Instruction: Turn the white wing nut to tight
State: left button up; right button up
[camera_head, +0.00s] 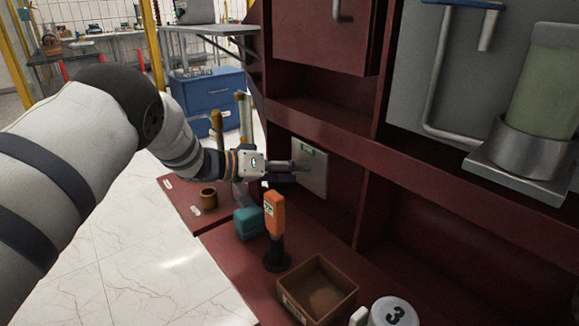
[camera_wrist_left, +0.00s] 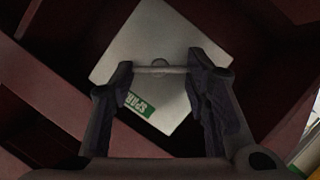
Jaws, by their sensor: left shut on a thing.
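The white wing nut (camera_wrist_left: 160,69) shows in the left wrist view as a thin pale bar with a small round hub, in front of a light grey square plate (camera_wrist_left: 140,45). My left gripper (camera_wrist_left: 161,68) is shut on it, one fingertip at each end of the bar. The plate carries a green label (camera_wrist_left: 139,104), partly hidden by a finger. In the head view, my left gripper (camera_head: 296,165) reaches from the left to the same plate (camera_head: 316,180) on the dark red cabinet, and hides the wing nut. My right gripper is not in view.
Below stand an orange-handled tool (camera_head: 274,213), a teal block (camera_head: 248,223), a brown cup (camera_head: 208,198), an open brown box (camera_head: 318,292) and a white cap marked 3 (camera_head: 393,312). A red shelf edge (camera_head: 345,146) runs above the plate. White floor lies left.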

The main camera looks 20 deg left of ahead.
pick_arm(q)
jog(key=shift+s+d+r+m+t+y+p, duration=0.15)
jog(key=shift+m+t+y+p, duration=0.25)
jog(key=shift+m+y+p, duration=0.6)
jog(key=shift+d+r+m+t+y+p, duration=0.2)
jog(key=shift+m+t+y, duration=0.3)
jog(key=shift+m, duration=1)
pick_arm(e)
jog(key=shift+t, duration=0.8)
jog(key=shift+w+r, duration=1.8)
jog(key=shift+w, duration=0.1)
pick_arm(q)
jog(key=shift+a+f, duration=0.1)
jog(key=shift+f, duration=0.05)
jog(key=o, duration=1.2)
jog(key=shift+c, duration=0.2)
jog(key=v, duration=1.2)
jog(key=shift+s, duration=0.1)
